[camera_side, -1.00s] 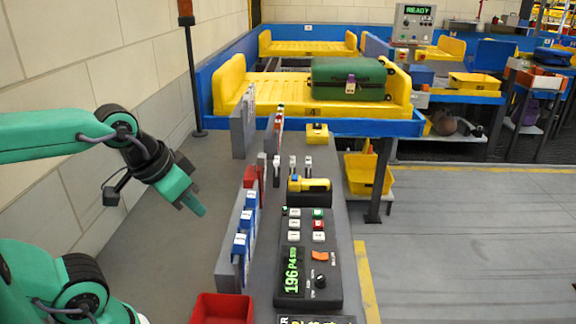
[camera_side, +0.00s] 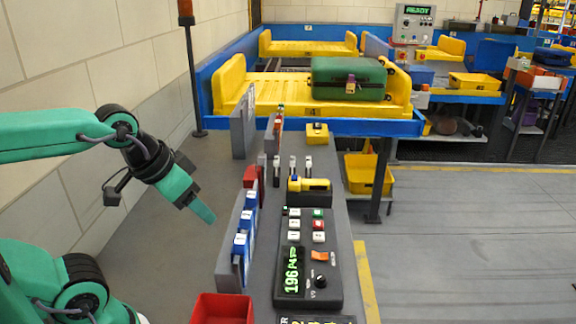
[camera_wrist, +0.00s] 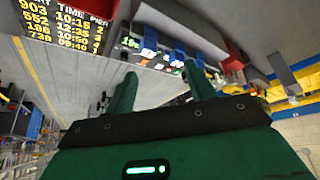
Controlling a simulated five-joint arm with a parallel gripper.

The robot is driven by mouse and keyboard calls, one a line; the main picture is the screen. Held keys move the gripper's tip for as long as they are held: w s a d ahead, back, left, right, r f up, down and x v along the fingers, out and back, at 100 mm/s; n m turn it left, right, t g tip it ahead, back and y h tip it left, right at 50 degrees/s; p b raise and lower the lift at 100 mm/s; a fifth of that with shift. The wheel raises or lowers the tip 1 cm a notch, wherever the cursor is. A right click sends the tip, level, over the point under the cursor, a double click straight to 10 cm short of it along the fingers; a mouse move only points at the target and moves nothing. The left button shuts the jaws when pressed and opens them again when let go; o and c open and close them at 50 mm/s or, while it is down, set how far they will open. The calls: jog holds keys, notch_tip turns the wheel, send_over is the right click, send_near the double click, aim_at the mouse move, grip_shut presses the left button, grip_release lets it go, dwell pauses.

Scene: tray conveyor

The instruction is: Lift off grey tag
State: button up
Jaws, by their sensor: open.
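My gripper (camera_side: 207,215) is at the left of the tag rack (camera_side: 227,255), pointing down to the right, apart from the rack. In the wrist view my gripper (camera_wrist: 160,85) is open, with nothing between its two green fingers. Several blue tags (camera_side: 246,219) hang in a row on the rack; they also show beyond the fingertips in the wrist view (camera_wrist: 150,45). A red piece (camera_side: 251,174) is behind them. A small grey upright piece (camera_side: 262,162) is at the far end of the row; I cannot tell whether it is the grey tag.
A red bin (camera_side: 221,308) is at the near end. A green suitcase (camera_side: 340,72) lies on a yellow tray (camera_side: 270,95) beyond. Left of the rack the surface is clear.

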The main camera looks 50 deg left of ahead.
jog(key=w+d+r+n+t+h, duration=0.4)
jog(key=w+d+r+n, duration=0.25)
jog(key=w+d, duration=0.6)
jog(key=w+a+r+m+y, duration=0.2)
jog(key=w+m, duration=0.1)
jog(key=w, duration=0.4)
jog(key=m+g+y, duration=0.2)
jog(key=m+g, duration=0.7)
jog(key=m, duration=0.3)
send_over(259, 155)
jog(key=f, duration=1.1)
jog(key=shift+w+d+f, duration=0.1)
jog(key=shift+w, duration=0.1)
jog(key=shift+s+a+f+m+g, duration=0.1)
jog(key=shift+a+m+g, duration=0.1)
jog(key=shift+m+g, duration=0.1)
jog(key=shift+f, duration=3.9)
